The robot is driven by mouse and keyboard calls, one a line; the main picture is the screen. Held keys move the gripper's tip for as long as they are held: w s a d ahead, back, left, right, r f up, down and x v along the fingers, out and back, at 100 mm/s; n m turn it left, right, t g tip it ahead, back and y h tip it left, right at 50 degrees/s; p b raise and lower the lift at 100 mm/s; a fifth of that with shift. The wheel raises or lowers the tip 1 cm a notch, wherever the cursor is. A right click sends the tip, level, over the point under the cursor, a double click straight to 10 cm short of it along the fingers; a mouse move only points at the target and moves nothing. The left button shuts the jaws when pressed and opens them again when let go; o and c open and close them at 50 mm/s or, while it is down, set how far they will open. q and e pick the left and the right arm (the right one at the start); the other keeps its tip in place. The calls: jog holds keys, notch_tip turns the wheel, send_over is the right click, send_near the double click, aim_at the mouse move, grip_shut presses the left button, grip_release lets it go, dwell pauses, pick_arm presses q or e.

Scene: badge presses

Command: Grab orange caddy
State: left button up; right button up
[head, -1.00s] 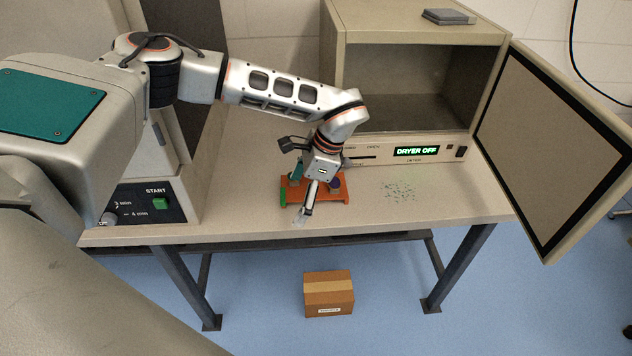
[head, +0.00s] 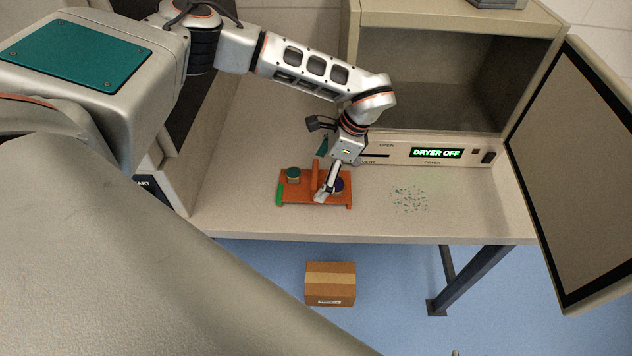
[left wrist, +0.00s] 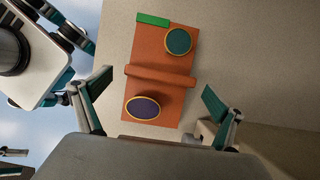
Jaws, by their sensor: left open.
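The orange caddy (head: 299,198) lies on the bench, with a raised crossbar handle (left wrist: 160,77) over its middle. It holds a teal round item (head: 293,174) at its left and a purple round item (left wrist: 142,107) at its right, partly hidden in the head view. A green strip (left wrist: 153,19) marks one end. My left gripper (head: 323,172) is open over the caddy. In the left wrist view its fingers (left wrist: 157,82) are spread to either side of the handle, with nothing between them clearly touched.
Behind stands a dryer (head: 436,152) reading "DRYER OFF", its door (head: 575,170) swung open at the right. Green flecks (head: 410,199) lie on the bench right of the caddy. A cardboard box (head: 330,284) sits on the floor. A machine (head: 148,186) stands at the left.

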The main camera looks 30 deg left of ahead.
pick_arm(q)
jog(key=shift+p+x, duration=0.3)
jog(key=shift+x, duration=1.85)
pick_arm(e)
jog(key=shift+w+r, duration=0.35)
jog(key=shift+r, duration=0.25)
pick_arm(q)
jog(key=shift+d, duration=0.1)
jog(key=c, duration=1.3)
